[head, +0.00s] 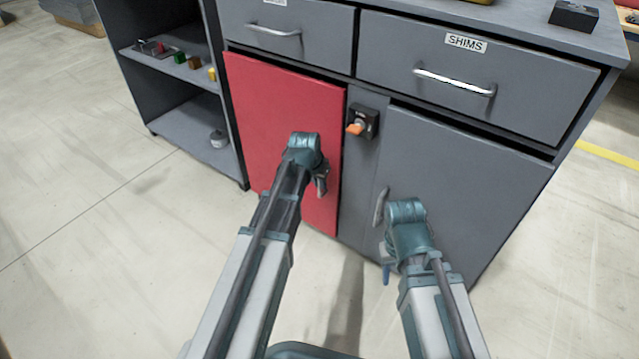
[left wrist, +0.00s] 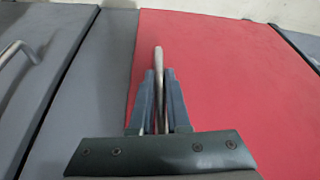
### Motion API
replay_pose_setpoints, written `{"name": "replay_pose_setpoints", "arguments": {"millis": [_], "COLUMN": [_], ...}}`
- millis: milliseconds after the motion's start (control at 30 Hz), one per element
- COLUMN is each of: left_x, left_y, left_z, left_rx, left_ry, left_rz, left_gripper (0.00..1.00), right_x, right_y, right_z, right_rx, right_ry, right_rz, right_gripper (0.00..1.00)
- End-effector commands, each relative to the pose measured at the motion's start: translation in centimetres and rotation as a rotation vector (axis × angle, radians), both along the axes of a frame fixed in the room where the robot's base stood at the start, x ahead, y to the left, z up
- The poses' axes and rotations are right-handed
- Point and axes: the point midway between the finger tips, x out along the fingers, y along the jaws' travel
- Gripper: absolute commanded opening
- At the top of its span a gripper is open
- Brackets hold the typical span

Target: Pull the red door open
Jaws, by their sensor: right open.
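The red door (head: 270,110) is on the left of the grey cabinet's front and looks closed, its right edge beside a narrow grey panel. It also fills the middle and right of the left wrist view (left wrist: 230,70). A silver bar handle (left wrist: 158,58) stands out from it near its edge. My left gripper (left wrist: 160,78) has its two fingers on either side of this handle, close against it. In the head view my left gripper (head: 321,182) is partly hidden by its wrist. My right gripper (head: 386,268) is open and empty low before the grey door, mostly hidden by its wrist.
A black switch box with an orange knob (head: 355,129) sits between the doors. The grey door (head: 450,170) has its own handle (head: 380,207). Drawers (head: 470,75) are above. An open shelf (head: 180,75) with small parts stands left. The floor in front is clear.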

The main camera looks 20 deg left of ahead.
Motion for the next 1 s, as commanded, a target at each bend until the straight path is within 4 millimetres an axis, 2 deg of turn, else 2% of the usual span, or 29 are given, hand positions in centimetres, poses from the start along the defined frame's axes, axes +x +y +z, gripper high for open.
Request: {"name": "replay_pose_setpoints", "arguments": {"millis": [67,1000], "left_x": [0.0,-0.01], "left_y": [-0.01,-0.01], "left_z": [0.0,-0.01], "left_rx": [0.0,-0.001], "left_ry": [0.0,0.0], "left_rz": [0.0,0.0], "left_gripper": [0.0,0.0], "right_x": [0.0,0.0], "right_y": [0.0,0.0], "right_z": [0.0,-0.01], "right_rx": [0.0,0.0], "right_ry": [0.0,0.0], "right_rz": [0.0,0.0], "right_gripper": [0.45,0.45]}}
